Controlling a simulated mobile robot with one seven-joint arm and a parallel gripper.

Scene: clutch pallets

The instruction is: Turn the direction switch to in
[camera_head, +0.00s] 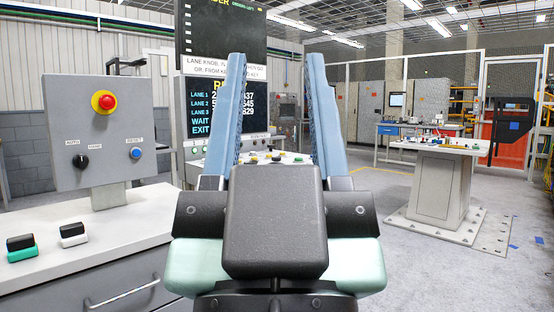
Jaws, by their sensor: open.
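My gripper (275,62) is in the middle of the view with its two blue fingers upright, wide apart and empty. Behind it stands a control console (194,150) with a dark screen listing lanes, and small buttons and knobs on its face and sloping top. The gripper hides much of the console. I cannot make out which control is the direction switch. The gripper is apart from all of these.
A white counter (110,232) with two small coloured blocks stands at the near left. A pedestal table (440,148) with small parts stands at the right on a floor plate. A blue workbench (388,128) is farther back. The grey floor between console and pedestal is clear.

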